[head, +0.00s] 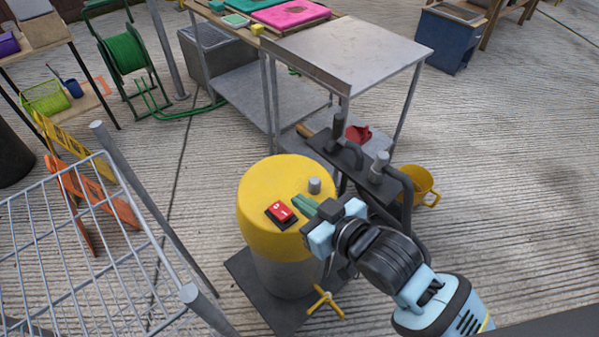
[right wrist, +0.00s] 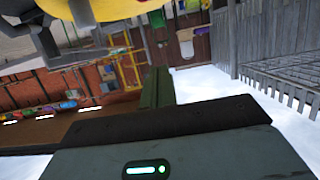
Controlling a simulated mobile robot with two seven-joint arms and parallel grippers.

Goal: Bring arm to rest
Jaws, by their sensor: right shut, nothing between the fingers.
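My right arm comes in from the lower right in the head view. Its right gripper (head: 303,203) has green fingers, which are shut with nothing between them. The fingertips are close to the top of a yellow-topped cylindrical machine (head: 262,180), beside its red rocker switch (head: 281,214) and grey knob (head: 314,185). I cannot tell whether they touch it. In the right wrist view the shut green fingers (right wrist: 157,88) point away from the dark gripper body. My left gripper is not in view.
A wire rack (head: 85,235) stands close at the left. A metal table (head: 345,50) stands behind the machine. A dark frame with handles (head: 345,152) and a yellow bucket (head: 432,198) are near my right arm. The concrete floor at the right is clear.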

